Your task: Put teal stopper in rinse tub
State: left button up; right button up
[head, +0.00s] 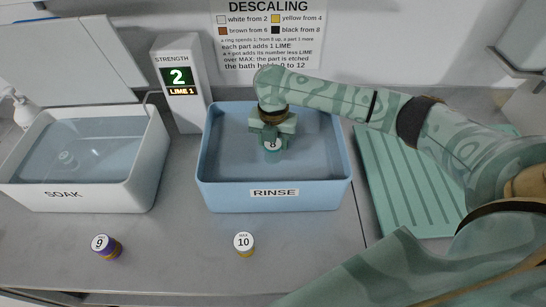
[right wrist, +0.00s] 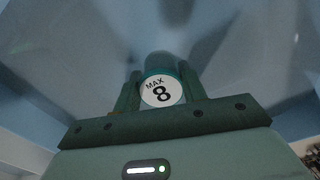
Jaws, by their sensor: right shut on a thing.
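The teal stopper (head: 272,153) has a white top marked 8; in the right wrist view the stopper (right wrist: 161,88) reads MAX 8 and sits between my fingers. My right gripper (head: 272,138) is shut on it, inside the outline of the blue rinse tub (head: 274,195), over its middle. I cannot tell whether the stopper touches the tub's floor or the liquid. In the right wrist view my right gripper (right wrist: 160,92) has a finger on each side of the stopper, with the tub's blue inside around it. My left gripper is not in view.
A white SOAK tub (head: 80,195) stands at left with a stopper-like thing in it. A stopper marked 9 (head: 106,246) and one marked 10 (head: 244,243) stand on the front counter. A strength display (head: 180,82) reads 2, LIME 1. A green ribbed tray (head: 400,190) lies right.

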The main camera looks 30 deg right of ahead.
aim_at(273, 155)
notch_tip(273, 155, down, 4)
jog(key=shift+f+b, duration=0.15)
jog(key=shift+b, duration=0.6)
jog(key=o, duration=1)
notch_tip(273, 155, up, 12)
jog(key=p, duration=0.4)
jog(key=shift+p, duration=0.35)
